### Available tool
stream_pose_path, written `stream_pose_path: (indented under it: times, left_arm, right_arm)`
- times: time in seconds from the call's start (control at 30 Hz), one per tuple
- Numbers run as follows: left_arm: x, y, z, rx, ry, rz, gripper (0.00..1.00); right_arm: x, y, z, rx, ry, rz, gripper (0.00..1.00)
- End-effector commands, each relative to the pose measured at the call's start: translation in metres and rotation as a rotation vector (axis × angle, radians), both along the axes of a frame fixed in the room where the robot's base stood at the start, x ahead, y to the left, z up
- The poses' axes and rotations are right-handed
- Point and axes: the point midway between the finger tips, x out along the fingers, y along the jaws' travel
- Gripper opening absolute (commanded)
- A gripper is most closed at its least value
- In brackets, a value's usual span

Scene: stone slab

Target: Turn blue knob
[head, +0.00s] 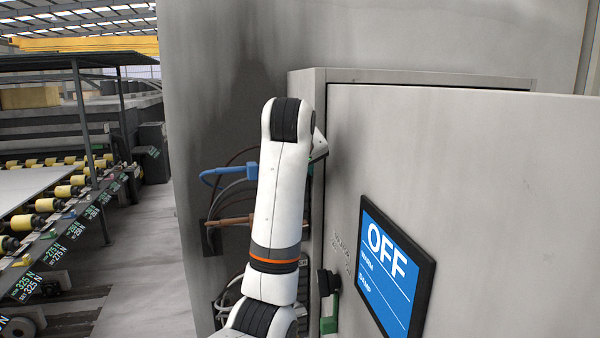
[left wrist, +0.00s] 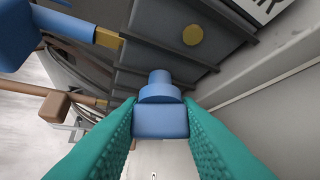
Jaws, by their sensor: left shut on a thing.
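The blue knob (left wrist: 160,88), a rounded blue piece with a squarer front block, shows in the left wrist view in front of a dark grey panel. My left gripper (left wrist: 160,122) has green textured fingers, one on each side of the knob, and is shut on it. In the head view my white left arm rises at the middle, and its gripper and the knob are hidden behind the arm and the cabinet edge. My right gripper is in neither view.
A grey cabinet (head: 480,180) with a blue "OFF" screen (head: 388,268) stands at right. A blue cable connector (head: 230,173) and a brown one (head: 229,222) stick out left of my arm. A roller conveyor (head: 50,200) lies far left.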

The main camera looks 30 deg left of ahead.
Motion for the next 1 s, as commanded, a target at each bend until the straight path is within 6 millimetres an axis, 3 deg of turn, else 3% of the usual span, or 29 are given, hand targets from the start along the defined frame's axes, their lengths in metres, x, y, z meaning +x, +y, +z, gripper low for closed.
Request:
stream_pose_path:
  times: [0.4, 0.93, 0.97, 1.0]
  left_arm:
    - [0.0008, -0.0014, -0.0029, 0.110, 0.140, -0.003, 0.07]
    - [0.0007, -0.0009, -0.0031, 0.122, 0.154, -0.002, 0.07]
    - [0.0007, -0.0010, -0.0032, 0.122, 0.154, -0.002, 0.34]
    - [0.0007, -0.0009, -0.0031, 0.122, 0.154, -0.002, 0.41]
  right_arm:
    - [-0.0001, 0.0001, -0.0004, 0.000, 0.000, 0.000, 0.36]
    - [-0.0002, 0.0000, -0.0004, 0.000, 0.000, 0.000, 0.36]
    - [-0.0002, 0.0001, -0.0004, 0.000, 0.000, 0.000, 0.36]
    - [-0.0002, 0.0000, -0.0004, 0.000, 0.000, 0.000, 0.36]
